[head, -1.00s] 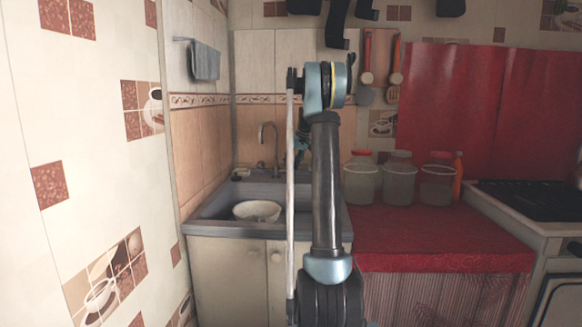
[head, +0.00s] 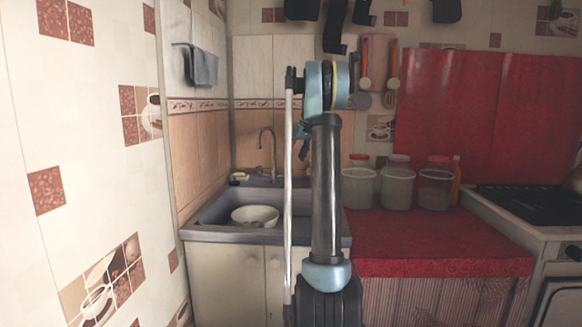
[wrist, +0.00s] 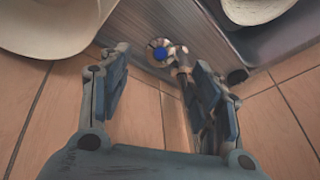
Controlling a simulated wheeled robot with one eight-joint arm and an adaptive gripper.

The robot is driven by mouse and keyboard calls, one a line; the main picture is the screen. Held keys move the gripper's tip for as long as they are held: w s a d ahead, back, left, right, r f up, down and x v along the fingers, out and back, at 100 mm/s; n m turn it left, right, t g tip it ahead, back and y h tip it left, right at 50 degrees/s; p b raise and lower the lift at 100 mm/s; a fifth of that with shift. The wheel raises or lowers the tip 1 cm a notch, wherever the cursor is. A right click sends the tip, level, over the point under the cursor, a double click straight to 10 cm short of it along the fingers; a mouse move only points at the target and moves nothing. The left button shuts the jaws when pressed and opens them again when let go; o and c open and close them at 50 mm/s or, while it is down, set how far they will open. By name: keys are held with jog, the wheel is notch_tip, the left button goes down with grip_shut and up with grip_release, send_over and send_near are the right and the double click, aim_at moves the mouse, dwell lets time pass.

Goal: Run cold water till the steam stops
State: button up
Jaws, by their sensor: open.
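The grey sink (head: 200,232) is at the left, with a white bowl (head: 255,215) in it. A curved metal tap (head: 268,135) rises behind the bowl. I cannot make out running water or steam. In the wrist view, a round metal tap knob with a blue centre (wrist: 160,54) shows between and beyond the fingertips of my gripper (wrist: 157,60). The fingers are spread, with nothing seen held; whether either touches the knob I cannot tell. In the head view, my arm hides most of my gripper (head: 303,141), close to the tap.
Tiled walls close in on the left and behind the sink. A towel (head: 204,68) hangs on the left wall. Clear jars (head: 397,190) stand on the red counter (head: 440,235) to the right. A stove (head: 525,203) is further right.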

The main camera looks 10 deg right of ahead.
jog(key=shift+v, duration=2.1)
jog(key=shift+s, duration=0.1)
